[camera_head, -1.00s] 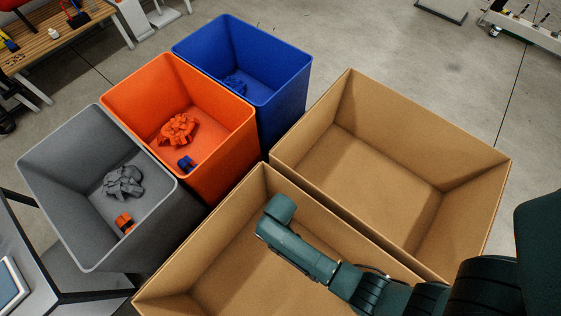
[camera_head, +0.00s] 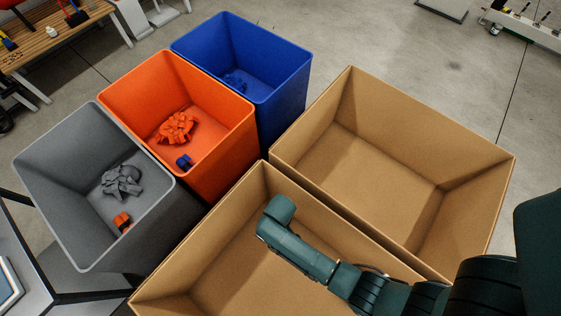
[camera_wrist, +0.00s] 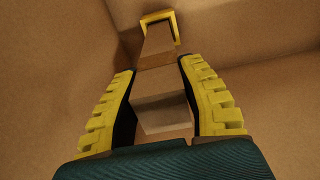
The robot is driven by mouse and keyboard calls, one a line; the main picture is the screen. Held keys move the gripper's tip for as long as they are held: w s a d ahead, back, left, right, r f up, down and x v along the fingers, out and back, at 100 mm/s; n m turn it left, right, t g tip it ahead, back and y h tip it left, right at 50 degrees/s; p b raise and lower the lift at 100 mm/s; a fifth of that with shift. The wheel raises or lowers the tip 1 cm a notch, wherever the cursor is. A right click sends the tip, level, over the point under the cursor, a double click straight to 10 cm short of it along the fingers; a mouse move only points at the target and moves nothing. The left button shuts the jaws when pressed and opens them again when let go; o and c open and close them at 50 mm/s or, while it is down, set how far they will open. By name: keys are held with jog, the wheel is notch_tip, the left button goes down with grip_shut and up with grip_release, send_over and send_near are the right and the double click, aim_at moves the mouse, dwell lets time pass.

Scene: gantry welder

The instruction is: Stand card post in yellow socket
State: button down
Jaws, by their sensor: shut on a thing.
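The card post (camera_wrist: 162,113) is a brown, square-sided cardboard piece, seen in the wrist view. My gripper (camera_wrist: 160,72) has yellow ribbed fingers with black pads and is shut on the post, one finger on each side. The yellow socket (camera_wrist: 157,17) is a square yellow rim at the top of the wrist view. The post's far end lines up with it in the picture, and the rim shows around that end. I cannot tell whether the post is inside the socket or only in front of it. In the head view the gripper, post and socket are hidden.
My arm reaches over the near cardboard box (camera_head: 205,252). A second cardboard box (camera_head: 375,185) beside it looks empty. Blue (camera_head: 290,75), orange (camera_head: 225,140) and grey (camera_head: 65,190) bins stand at the left with small pieces inside. Box walls surround the gripper.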

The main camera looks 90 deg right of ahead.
jog(key=shift+f+b, duration=1.5)
jog(key=shift+f, duration=0.75)
jog(key=c, duration=0.6)
grip_release()
notch_tip(320, 180, up, 12)
